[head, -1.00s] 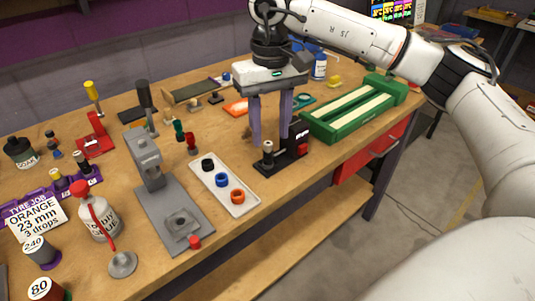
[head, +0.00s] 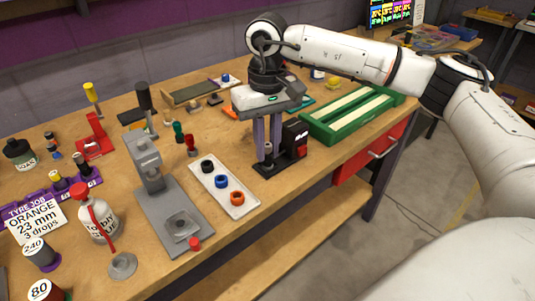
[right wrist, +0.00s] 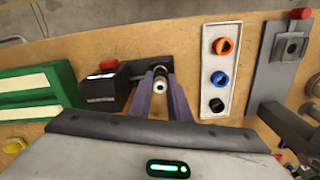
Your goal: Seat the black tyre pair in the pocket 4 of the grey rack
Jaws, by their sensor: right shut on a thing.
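A black tyre pair (head: 207,166) sits at the far end of a pale tray, in line with a blue and an orange one. It also shows in the right wrist view (right wrist: 216,105). My right gripper (head: 268,147) points down and is shut on a small upright post with a pale top (right wrist: 160,80) at a black fixture (head: 283,160). Its fingers are apart from the black tyre pair, to its right in the head view. I cannot make out pocket numbers or tell which thing is the grey rack. My left gripper is not in view.
The pale tray (head: 241,208) lies beside the fixture. A grey press (head: 165,190) stands left of it. A green case (head: 350,118) lies to the right. A low tray-like holder (head: 187,95) lies at the back. A red-capped bottle (head: 97,219) stands at the left.

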